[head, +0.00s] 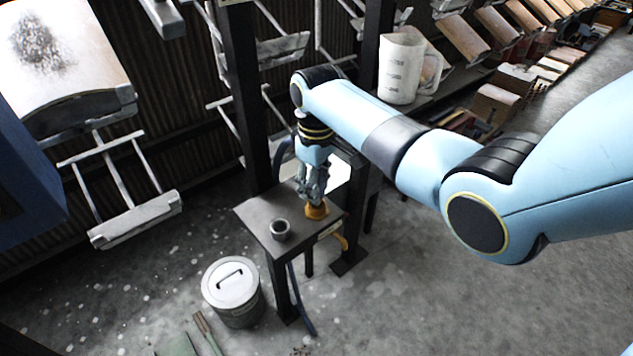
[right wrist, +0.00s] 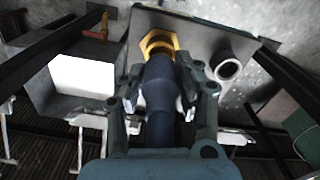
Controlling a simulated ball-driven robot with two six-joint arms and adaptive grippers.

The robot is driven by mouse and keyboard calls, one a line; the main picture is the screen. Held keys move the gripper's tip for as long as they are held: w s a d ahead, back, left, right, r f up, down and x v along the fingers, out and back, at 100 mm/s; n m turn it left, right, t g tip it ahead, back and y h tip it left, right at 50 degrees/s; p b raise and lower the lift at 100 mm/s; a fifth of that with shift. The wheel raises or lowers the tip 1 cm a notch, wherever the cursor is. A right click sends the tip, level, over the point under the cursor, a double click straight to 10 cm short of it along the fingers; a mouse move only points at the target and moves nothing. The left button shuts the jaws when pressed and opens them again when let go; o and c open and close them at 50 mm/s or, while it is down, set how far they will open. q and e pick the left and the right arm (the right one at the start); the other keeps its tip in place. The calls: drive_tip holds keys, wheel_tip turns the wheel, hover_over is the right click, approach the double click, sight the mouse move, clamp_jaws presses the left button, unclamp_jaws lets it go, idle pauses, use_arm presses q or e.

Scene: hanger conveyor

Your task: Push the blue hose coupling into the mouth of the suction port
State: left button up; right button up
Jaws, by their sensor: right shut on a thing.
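The blue hose coupling (right wrist: 159,72) is dark blue and lies between the fingers of my right gripper (head: 315,196), which is shut on it. In the right wrist view, the fingers of my right gripper (right wrist: 162,88) press on both its sides. Its front end overlaps a yellow hex-shaped port (right wrist: 158,42). The yellow port (head: 317,211) stands on a small grey stand directly below the fingers. The coupling covers the port's mouth, so I cannot tell how deep it sits. My left gripper is not in view.
A grey open ring-shaped fitting (head: 280,229) stands on the same stand (head: 258,216), beside the yellow port. A lidded metal can (head: 232,290) is on the floor in front. A white jug (head: 400,68) stands behind my right arm. Dark posts and hanging racks flank the stand.

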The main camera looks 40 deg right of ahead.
drive_tip(key=shift+f+b, duration=0.5)
drive_tip(key=shift+f, duration=0.8)
idle(1.6)
drive_tip(key=o, duration=0.8)
drive_tip(key=shift+f, duration=0.1)
drive_tip(key=shift+o, duration=0.2)
drive_tip(key=o, duration=0.6)
drive_tip(key=shift+c, duration=0.2)
wheel_tip(320, 180, up, 12)
drive_tip(key=shift+r, duration=0.1)
